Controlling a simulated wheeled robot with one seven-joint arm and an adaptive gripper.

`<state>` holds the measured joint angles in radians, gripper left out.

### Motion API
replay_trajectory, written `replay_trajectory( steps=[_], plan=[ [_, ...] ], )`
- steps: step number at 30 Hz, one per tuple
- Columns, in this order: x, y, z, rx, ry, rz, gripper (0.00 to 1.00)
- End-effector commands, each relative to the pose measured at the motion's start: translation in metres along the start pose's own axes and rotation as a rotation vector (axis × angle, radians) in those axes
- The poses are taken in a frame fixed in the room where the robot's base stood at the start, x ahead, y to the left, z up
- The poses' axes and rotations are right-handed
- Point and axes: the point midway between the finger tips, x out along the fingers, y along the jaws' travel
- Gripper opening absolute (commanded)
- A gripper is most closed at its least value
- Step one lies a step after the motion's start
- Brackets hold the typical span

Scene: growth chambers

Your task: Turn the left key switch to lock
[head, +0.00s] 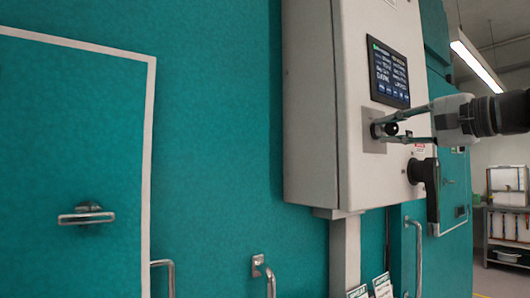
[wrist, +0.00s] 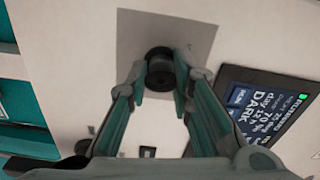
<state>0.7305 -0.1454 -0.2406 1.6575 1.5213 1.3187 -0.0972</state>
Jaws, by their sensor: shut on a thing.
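The key switch (head: 391,129) is a small round black knob on a grey plate (head: 370,146), on the front of a pale control box (head: 352,168). In the wrist view the black knob (wrist: 160,68) sits at the top middle, on its grey plate (wrist: 203,38). My gripper (head: 384,129) reaches in from the right in the head view, with its fingers around the knob. In the wrist view the fingertips (wrist: 161,80) are shut on the knob, one on each side. The knob's key position cannot be read.
A lit screen (head: 388,73) is above the switch; it also shows in the wrist view (wrist: 262,108). A large black handle (head: 426,184) is below the switch, close under my gripper. A teal door (head: 70,140) with a metal handle (head: 86,215) is at left. Shelves (head: 507,215) stand far right.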

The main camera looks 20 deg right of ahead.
Motion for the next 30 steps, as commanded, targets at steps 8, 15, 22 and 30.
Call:
replay_trajectory(
  steps=[8, 15, 22, 30],
  plan=[
    [0.0014, -0.0007, 0.0009, -0.219, 0.000, -0.007, 0.00],
    [0.0006, -0.0019, 0.0008, -0.334, 0.001, -0.006, 0.00],
    [0.0002, -0.0034, 0.0012, -0.382, 0.000, -0.007, 0.00],
    [0.0000, -0.0041, 0.0014, -0.391, -0.001, -0.007, 0.00]
  ],
)
